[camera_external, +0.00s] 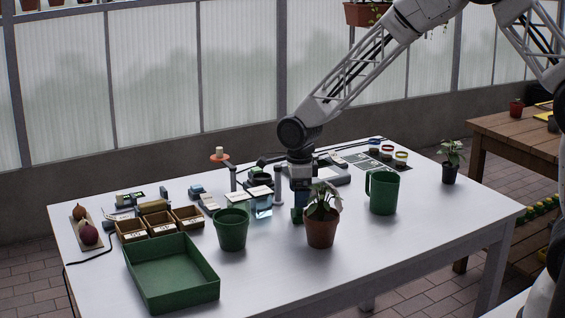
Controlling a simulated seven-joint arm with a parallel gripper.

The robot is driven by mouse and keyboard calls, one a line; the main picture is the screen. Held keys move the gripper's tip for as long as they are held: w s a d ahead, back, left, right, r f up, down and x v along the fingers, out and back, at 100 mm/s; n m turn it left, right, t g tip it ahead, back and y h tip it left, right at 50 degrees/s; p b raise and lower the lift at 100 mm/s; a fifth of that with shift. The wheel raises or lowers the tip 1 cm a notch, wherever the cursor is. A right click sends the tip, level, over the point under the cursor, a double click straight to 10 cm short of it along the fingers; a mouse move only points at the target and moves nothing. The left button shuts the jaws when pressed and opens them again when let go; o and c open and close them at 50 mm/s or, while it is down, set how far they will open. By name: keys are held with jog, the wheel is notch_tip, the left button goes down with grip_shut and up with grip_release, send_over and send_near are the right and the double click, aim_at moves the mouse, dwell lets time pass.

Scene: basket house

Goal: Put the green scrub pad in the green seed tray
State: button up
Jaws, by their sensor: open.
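The green seed tray (172,291) is a shallow, empty rectangular tray at the front left of the white table. My gripper (300,207) is open and points down near the table's middle, just behind a potted plant, which partly hides it. A small dark green piece (297,215) shows at the gripper's lower end. It may be the green scrub pad, but it is too small to be sure, and I cannot tell whether it lies between the fingers.
A terracotta pot (321,232) with a plant stands in front of my gripper. A green pot (231,232) stands between it and the tray. A green mug (382,193) stands to the right. Small cardboard boxes (162,223) sit behind the tray. The front right tabletop is clear.

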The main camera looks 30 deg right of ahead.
jog(key=shift+f, duration=2.6)
jog(key=c, duration=1.1)
jog(key=shift+r, duration=0.1)
jog(key=shift+r, duration=4.95)
